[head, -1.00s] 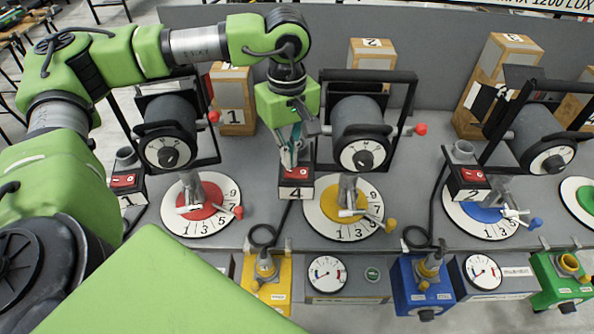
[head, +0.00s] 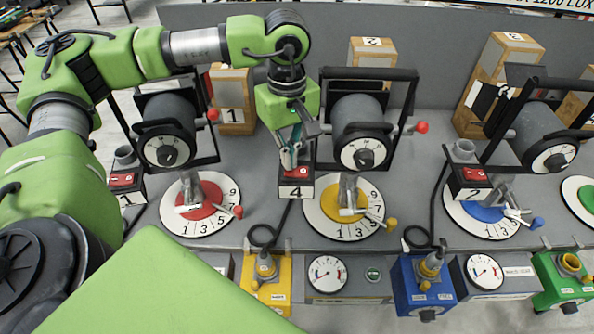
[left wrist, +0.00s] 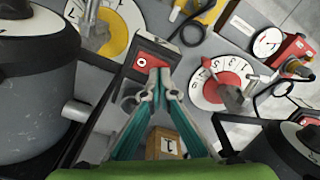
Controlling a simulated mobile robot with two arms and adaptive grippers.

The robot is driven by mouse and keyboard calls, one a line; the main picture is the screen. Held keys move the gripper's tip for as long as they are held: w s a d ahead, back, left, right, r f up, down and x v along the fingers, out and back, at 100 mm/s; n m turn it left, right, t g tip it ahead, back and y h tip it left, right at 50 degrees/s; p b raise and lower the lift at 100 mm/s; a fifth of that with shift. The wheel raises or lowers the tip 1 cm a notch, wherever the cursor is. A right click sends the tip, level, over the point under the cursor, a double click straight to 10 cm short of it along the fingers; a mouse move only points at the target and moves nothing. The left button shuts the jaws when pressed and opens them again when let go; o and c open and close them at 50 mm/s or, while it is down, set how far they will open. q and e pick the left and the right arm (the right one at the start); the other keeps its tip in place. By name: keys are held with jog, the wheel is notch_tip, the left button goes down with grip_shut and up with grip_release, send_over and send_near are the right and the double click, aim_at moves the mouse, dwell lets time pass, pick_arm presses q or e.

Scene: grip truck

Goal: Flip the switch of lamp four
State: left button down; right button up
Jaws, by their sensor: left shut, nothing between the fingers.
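The lamp four box (head: 296,191) stands on the grey table, between the red and yellow dials. It has a white front with a black 4 and a red switch (head: 299,172) on top. My left gripper (head: 289,167) points down at the box, with its fingertips close beside the red switch. In the left wrist view the shut, empty fingertips (left wrist: 159,74) are right by the red switch (left wrist: 149,66), which shows a white round mark. Whether they touch it I cannot tell. The gripper hides the rear of the box. My right gripper is out of view.
Black-framed grey drums with gauges stand left (head: 167,147) and right (head: 363,150) of the gripper. The red dial (head: 222,218) and yellow dial (head: 324,222) lie in front. Box 1 (head: 132,198) and box 2 (head: 473,193) have similar red switches. A black cable runs from box 4.

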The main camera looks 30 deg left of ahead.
pick_arm(q)
jog(key=shift+f+b, duration=0.65)
jog(key=shift+f, duration=0.1)
jog(key=shift+r, duration=0.15)
jog(key=shift+r+p, duration=1.9)
jog(key=shift+r, duration=1.5)
jog(key=shift+f, duration=0.1)
